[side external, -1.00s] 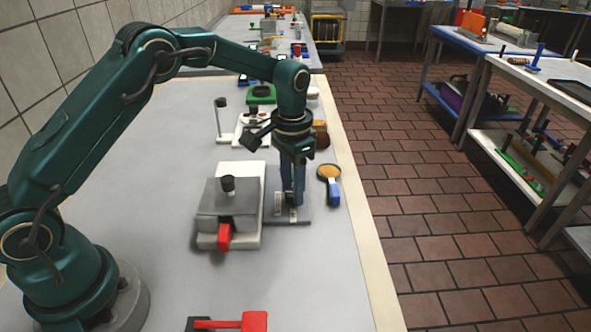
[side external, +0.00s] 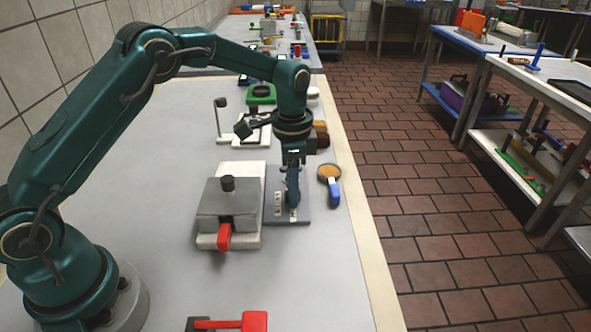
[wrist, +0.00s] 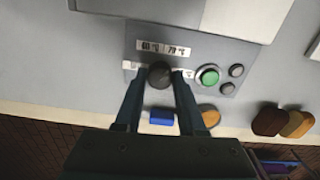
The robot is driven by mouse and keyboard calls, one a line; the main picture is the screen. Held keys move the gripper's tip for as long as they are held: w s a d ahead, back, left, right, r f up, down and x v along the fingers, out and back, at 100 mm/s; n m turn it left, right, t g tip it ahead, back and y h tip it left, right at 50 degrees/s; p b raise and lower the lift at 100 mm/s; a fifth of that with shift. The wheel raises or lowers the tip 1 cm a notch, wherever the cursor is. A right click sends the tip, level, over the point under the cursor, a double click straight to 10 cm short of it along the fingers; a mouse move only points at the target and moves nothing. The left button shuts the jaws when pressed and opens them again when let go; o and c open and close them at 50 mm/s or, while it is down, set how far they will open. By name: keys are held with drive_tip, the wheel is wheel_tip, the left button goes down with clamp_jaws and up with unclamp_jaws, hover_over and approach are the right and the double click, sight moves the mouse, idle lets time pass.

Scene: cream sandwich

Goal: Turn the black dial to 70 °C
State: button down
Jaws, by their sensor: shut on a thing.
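The black dial (wrist: 159,75) sits on a grey control panel (wrist: 225,48) in the wrist view. White labels (wrist: 163,49) reading about 60 °C and 70 °C lie just above it, and others beside it are partly covered. My gripper (wrist: 160,73) points down with a fingertip on each side of the dial, shut on it. The dial's pointer mark cannot be made out. In the side view the panel (side external: 275,208) lies flat under my gripper (side external: 293,204), and the fingers hide the dial.
A green button (wrist: 208,76) and two dark round buttons (wrist: 237,70) sit right of the dial. A grey press with a red handle (side external: 224,236) stands close left of the panel. A blue-handled scoop (side external: 333,188) lies right of it, near the table edge.

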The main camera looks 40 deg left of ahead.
drive_tip(key=shift+r, duration=0.1)
drive_tip(key=c, duration=0.5)
unclamp_jaws()
drive_tip(key=shift+r, duration=2.5)
